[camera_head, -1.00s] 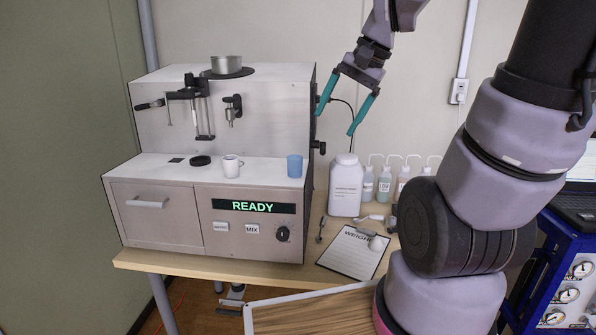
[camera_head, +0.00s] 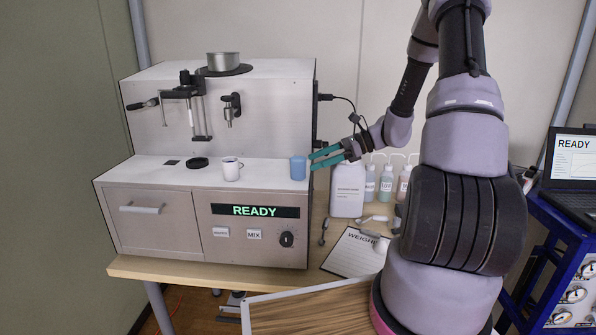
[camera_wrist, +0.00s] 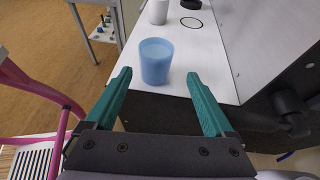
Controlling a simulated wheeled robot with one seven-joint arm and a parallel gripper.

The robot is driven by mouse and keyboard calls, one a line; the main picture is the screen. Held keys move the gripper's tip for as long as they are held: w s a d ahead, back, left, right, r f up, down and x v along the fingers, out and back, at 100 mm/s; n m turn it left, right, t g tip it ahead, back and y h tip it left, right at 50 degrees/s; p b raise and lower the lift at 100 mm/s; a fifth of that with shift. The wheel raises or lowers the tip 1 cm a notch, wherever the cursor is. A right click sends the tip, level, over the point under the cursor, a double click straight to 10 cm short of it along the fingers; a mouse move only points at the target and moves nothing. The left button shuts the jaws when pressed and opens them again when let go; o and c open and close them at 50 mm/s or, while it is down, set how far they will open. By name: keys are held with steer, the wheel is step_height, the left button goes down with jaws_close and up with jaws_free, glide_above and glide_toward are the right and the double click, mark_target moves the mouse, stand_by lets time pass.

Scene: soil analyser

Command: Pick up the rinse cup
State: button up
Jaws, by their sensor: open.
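A light blue cup (camera_head: 298,169), which I take to be the rinse cup, stands upright at the right end of the analyser's white ledge (camera_head: 263,176). My gripper (camera_head: 312,160) is open and empty, lying roughly level just right of the cup in the head view. In the wrist view the cup (camera_wrist: 156,64) stands centred ahead, in line with the gap between my teal fingertips (camera_wrist: 159,73). I cannot tell whether the tips overlap its near side. The fingers do not appear to touch it.
A white mug (camera_head: 231,169) and a black ring (camera_head: 198,163) are left of the cup on the ledge. The machine's upright front (camera_head: 265,120) rises behind. A white jar (camera_head: 347,190) and several bottles stand below my gripper on the table.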

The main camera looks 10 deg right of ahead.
mark_target(291, 170)
steer(key=x, duration=0.3)
steer(key=shift+a+f, duration=0.15)
steer(key=shift+a, duration=0.25)
steer(key=x, duration=0.5)
steer(key=shift+s+a, duration=0.15)
steer(key=shift+a, duration=0.2)
jaws_close()
